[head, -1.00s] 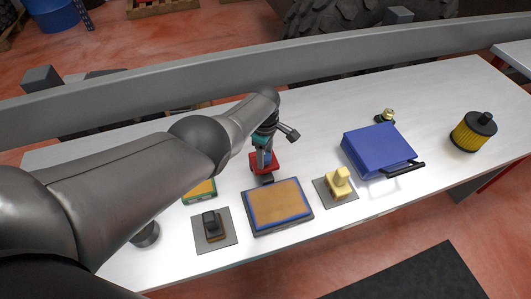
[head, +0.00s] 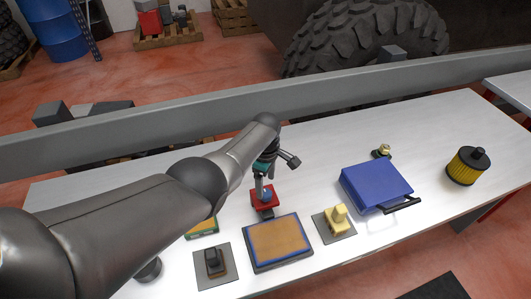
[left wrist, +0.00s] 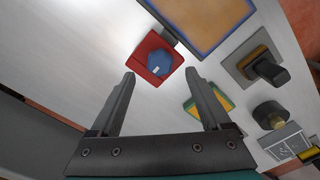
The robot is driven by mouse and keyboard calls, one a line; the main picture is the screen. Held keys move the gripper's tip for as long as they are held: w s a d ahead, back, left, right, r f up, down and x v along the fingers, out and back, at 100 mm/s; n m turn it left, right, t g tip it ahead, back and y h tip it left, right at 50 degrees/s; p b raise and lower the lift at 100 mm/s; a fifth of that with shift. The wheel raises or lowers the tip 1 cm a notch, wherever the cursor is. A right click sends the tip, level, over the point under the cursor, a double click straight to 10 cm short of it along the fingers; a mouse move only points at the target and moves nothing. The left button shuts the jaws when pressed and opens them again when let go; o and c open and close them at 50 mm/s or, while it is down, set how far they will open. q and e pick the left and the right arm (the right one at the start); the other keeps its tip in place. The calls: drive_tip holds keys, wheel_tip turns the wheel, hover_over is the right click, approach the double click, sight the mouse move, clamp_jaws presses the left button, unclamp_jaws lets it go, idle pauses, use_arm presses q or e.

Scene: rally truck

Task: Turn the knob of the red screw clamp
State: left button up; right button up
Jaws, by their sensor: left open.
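The red screw clamp (head: 264,200) sits on the white table behind the blue-edged panel, partly covered by my gripper from above. In the left wrist view the clamp (left wrist: 141,54) shows as a red block with a round blue knob (left wrist: 159,64) with a white mark. My left gripper (head: 263,182) hangs over the clamp from my left arm. In the left wrist view its two fingers (left wrist: 160,74) are spread apart with nothing between them, and the knob appears just beyond the gap between the tips. I cannot tell whether they touch it. My right gripper is not in view.
A brown, blue-edged panel (head: 278,242) lies just in front of the clamp. A dark knob on a plate (head: 213,262), a yellow block (head: 337,217), a blue case (head: 376,186) and a yellow-black filter (head: 466,166) stand nearby. A grey beam (head: 180,116) runs behind the table.

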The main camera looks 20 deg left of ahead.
use_arm(q)
wheel_tip(320, 180, up, 10)
drive_tip(key=p, duration=0.3)
drive_tip(key=shift+p, duration=0.35)
idle(0.7)
